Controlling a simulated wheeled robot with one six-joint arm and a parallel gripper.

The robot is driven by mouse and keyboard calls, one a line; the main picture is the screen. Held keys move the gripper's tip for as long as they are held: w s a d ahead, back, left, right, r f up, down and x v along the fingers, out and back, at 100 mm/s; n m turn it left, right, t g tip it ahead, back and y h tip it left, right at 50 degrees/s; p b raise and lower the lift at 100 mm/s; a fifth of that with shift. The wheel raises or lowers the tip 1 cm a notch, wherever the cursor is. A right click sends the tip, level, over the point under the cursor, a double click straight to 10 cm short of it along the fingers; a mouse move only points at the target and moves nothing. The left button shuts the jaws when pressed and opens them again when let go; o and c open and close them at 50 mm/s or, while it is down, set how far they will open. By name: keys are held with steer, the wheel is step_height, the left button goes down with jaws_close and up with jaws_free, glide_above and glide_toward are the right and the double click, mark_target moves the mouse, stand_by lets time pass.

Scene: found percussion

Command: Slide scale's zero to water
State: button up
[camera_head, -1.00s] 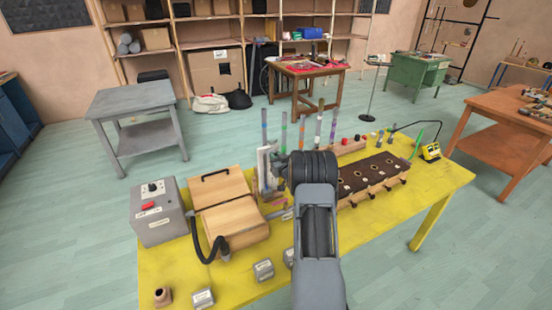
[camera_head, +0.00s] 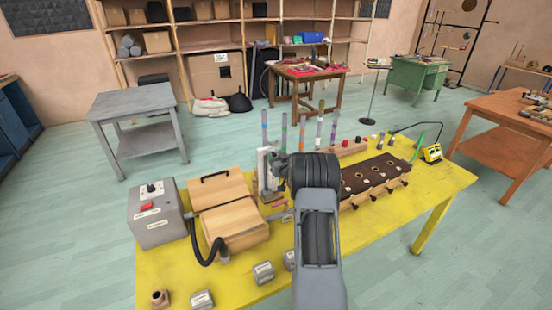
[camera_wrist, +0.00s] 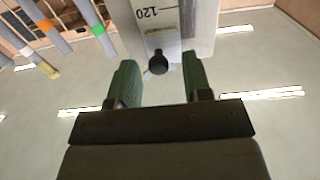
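The white scale (camera_head: 263,165) stands upright on the yellow table, left of my arm's dark wrist. In the wrist view the scale (camera_wrist: 180,15) is close, with "120" printed upside down and a black knob (camera_wrist: 158,63) low on it. My gripper (camera_wrist: 159,75) is open, its green fingers on either side of the knob with gaps between. I cannot tell whether the knob is within the fingers' depth. My arm hides much of the area beside the scale. The scale's zero mark and any water level cannot be made out.
Several tubes with coloured bands (camera_head: 320,130) stand behind the scale. Left are a wooden bellows-like box (camera_head: 232,222) with a black hose and a grey control box (camera_head: 155,215). A dark panel with knobs (camera_head: 372,175) lies right. Small grey blocks (camera_head: 263,272) sit in front.

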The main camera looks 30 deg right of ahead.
steer(key=s+a+b, duration=0.2)
steer(key=s+b, duration=0.1)
steer(key=s, duration=1)
steer(key=shift+s, duration=0.35)
